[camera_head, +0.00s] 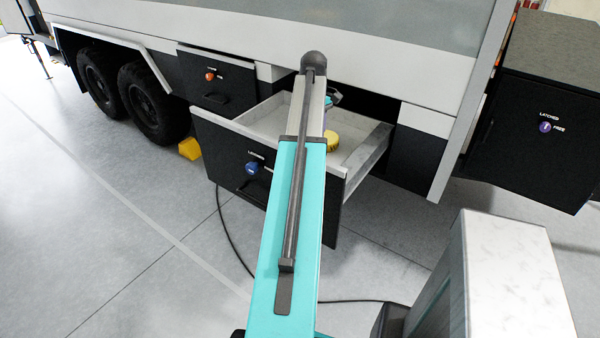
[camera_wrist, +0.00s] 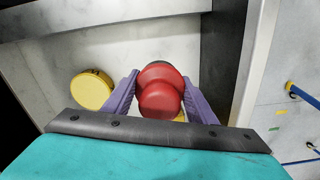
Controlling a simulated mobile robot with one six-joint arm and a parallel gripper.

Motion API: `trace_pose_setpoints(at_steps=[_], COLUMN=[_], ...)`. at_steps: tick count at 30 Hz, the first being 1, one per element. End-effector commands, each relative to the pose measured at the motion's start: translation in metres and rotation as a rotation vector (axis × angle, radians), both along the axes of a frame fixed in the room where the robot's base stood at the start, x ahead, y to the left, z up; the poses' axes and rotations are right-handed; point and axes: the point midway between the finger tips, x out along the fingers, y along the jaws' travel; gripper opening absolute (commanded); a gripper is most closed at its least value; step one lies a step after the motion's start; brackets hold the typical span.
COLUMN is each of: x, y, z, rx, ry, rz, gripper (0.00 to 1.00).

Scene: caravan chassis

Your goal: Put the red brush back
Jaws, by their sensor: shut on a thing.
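In the wrist view the red brush (camera_wrist: 160,92) shows as a rounded red body between the two purple fingers of my gripper (camera_wrist: 160,86). My gripper is shut on it. A dark part shows behind the red body; its bristles cannot be made out. My gripper and the brush are over the open drawer (camera_head: 362,160) under the caravan. In the head view my arm hides the brush and most of the gripper. Whether the brush touches the drawer floor cannot be told.
A yellow round thing (camera_wrist: 92,90) lies in the drawer left of my gripper, and also shows in the head view (camera_head: 331,140). A bit of yellow shows under the brush. A shut drawer (camera_head: 215,84) is at left, a dark cabinet (camera_head: 535,110) at right. A yellow block (camera_head: 190,149) is by the wheels.

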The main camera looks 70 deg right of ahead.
Motion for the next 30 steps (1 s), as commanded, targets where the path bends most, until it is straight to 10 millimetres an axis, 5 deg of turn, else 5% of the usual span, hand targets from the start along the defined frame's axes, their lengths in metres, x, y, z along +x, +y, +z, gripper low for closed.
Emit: trace_pose_setpoints(at_steps=[8,22,30], x=[0.036,0.037,0.037], y=[0.001,0.001,0.002], z=[-0.027,-0.032,-0.059], rx=[0.008,0.008,0.01], ry=[0.002,0.002,0.004], rz=[0.028,0.029,0.03], gripper=[0.31,0.31,0.31])
